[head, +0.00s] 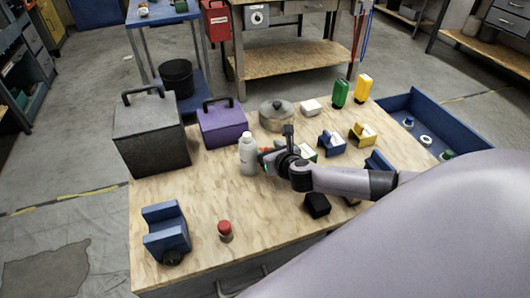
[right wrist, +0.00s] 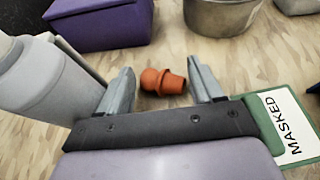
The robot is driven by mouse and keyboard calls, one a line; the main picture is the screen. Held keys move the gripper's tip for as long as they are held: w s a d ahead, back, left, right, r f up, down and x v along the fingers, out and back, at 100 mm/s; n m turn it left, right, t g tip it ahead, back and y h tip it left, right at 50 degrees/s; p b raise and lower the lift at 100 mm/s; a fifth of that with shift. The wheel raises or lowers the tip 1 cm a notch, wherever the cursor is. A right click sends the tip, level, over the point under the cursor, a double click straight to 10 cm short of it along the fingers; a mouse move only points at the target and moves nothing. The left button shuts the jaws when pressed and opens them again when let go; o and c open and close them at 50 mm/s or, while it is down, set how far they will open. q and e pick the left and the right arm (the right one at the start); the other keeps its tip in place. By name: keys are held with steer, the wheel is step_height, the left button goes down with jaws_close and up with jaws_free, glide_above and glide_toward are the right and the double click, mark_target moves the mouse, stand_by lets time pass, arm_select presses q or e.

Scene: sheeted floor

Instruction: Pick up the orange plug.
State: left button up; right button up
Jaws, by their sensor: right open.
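My right gripper (right wrist: 159,70) is open, with one finger on each side of the plug and a gap to both. In the head view my right gripper (head: 272,156) is low over the middle of the table, beside the white bottle (head: 248,156), and mostly hides the plug. My left gripper is not in view.
The white bottle (right wrist: 42,78) stands close left of the fingers. A purple box (right wrist: 100,22) and metal pot (right wrist: 222,12) are behind. A green-edged card marked MASKED (right wrist: 288,122) is at right.

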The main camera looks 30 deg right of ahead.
steer(key=shift+c, duration=0.4)
steer(key=c, duration=0.7)
steer(key=shift+r, duration=0.1)
